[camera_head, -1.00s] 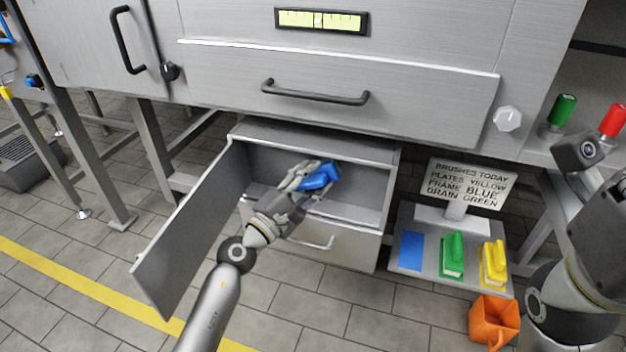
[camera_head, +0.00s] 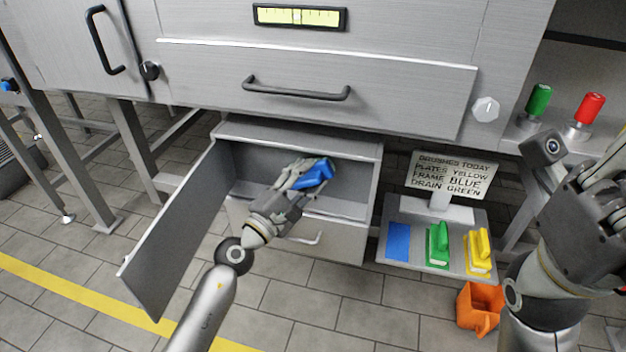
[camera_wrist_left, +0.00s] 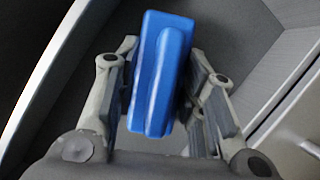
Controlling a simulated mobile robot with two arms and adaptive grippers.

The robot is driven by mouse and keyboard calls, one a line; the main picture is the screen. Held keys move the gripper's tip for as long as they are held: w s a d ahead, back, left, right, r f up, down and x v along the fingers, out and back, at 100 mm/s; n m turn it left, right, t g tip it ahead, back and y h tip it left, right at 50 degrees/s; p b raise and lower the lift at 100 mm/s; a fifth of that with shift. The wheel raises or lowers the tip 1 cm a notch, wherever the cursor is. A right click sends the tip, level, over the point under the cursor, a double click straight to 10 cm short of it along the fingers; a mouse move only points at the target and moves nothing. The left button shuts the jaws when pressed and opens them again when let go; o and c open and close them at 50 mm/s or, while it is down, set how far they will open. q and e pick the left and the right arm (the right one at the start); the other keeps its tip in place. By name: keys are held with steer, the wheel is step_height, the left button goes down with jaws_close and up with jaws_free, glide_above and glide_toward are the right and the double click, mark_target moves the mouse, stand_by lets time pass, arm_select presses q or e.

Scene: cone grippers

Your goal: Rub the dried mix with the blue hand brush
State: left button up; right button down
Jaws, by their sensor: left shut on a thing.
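The blue hand brush (camera_head: 315,174) is in my left gripper (camera_head: 303,177), at the opening of the low compartment with its door swung open to the left. The left wrist view shows the blue brush (camera_wrist_left: 160,75) between both fingers of my left gripper (camera_wrist_left: 165,100), which are shut on it. Its bristles are hidden there. The dried mix cannot be made out in these frames. My right gripper (camera_head: 606,175) is at the right edge, partly cut off, and its fingers do not show clearly.
A tray (camera_head: 408,262) at the right holds a green brush (camera_head: 438,245), a yellow brush (camera_head: 479,250) and a bare blue patch (camera_head: 398,241). A sign (camera_head: 452,176) stands behind it. An orange bucket (camera_head: 480,306) stands in front. The open door (camera_head: 172,235) flanks my left arm.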

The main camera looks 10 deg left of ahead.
arm_select(q)
steer(key=shift+w+a+r, duration=0.1)
steer(key=shift+a, duration=0.5)
steer(key=shift+w+a+r, duration=0.1)
steer(key=shift+a, duration=0.45)
steer(key=shift+c, duration=0.5)
steer(key=s, duration=0.6)
steer(key=shift+f, duration=0.15)
steer(key=shift+s, duration=0.15)
steer(key=s, duration=0.2)
steer(key=shift+s, duration=0.4)
